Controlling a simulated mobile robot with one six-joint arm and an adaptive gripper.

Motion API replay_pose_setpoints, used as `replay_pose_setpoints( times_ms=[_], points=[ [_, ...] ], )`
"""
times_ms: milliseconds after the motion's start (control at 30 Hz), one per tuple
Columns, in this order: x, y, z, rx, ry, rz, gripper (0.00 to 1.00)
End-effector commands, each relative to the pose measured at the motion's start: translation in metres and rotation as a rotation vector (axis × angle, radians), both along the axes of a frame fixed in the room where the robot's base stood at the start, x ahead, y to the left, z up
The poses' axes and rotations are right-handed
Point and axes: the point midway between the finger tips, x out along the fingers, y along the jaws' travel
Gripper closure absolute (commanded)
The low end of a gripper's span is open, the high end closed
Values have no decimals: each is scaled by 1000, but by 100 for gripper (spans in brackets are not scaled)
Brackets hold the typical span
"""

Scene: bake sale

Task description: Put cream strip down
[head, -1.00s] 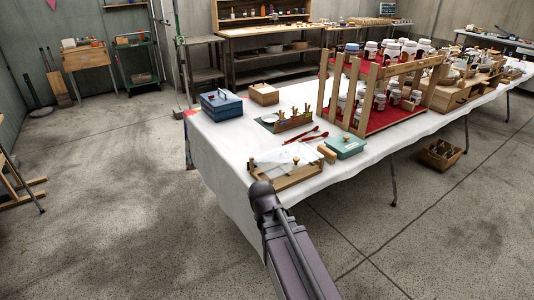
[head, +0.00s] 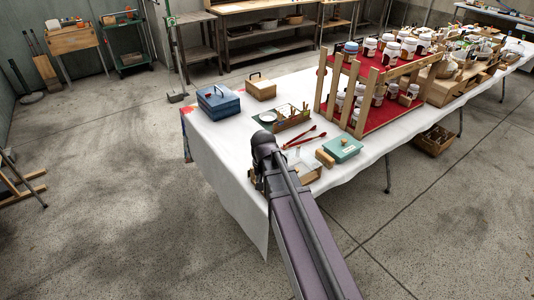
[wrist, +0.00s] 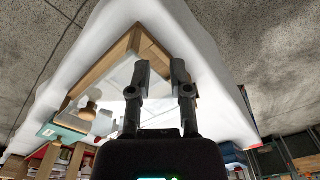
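My gripper (wrist: 161,75) shows in the wrist view with its two fingers apart and nothing clearly seen between them. It is over a corner of a wooden-edged tray (wrist: 103,65) with a pale inside. I cannot make out a separate cream strip against the pale tray and white cloth. In the head view my arm covers most of the tray, with part of its wooden edge (head: 309,177) showing to the right. My fingertips are hidden there.
A white-clothed table (head: 222,150) holds a teal box (head: 342,150), red tongs (head: 304,138), a blue box (head: 218,103), a wooden box (head: 262,90) and a rack of jars (head: 372,90). A small wooden block (head: 325,158) lies by the teal box. Bare cloth lies left of the tray.

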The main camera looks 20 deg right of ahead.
Motion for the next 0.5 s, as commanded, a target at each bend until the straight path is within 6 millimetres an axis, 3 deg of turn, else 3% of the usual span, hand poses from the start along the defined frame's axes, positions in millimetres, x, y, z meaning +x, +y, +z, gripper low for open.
replay_pose_setpoints(
  times_ms=[33,133,300,500],
  points=[
    [21,-5,19,2,0,-53,74],
    [57,-16,36,6,3,-203,74],
    [114,-39,47,13,13,-476,74],
    [166,-63,50,16,24,-752,74]
  ],
)
